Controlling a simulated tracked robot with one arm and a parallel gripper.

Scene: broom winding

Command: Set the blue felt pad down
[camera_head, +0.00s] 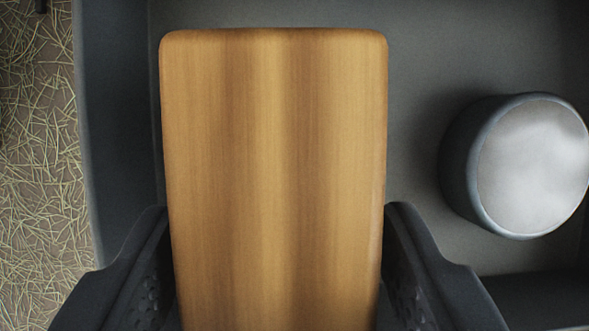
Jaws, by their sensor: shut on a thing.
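My gripper (278,225) is shut on a wooden block (272,120), with one dark finger on each side of it. The block is a long brown rectangle with rounded corners and lengthwise grain. It fills the middle of the view, and its near end runs out of the bottom edge. No blue felt shows on the face I see; the underside is hidden. The block is over a dark grey tray (420,50). I cannot tell whether it touches the tray's floor.
A round dark grey can (530,165) with a pale top is in the tray to the right of the block. The tray's left wall (112,130) runs beside the block. Beyond it is brown ground (35,170) strewn with straw. Bare tray floor shows at upper right.

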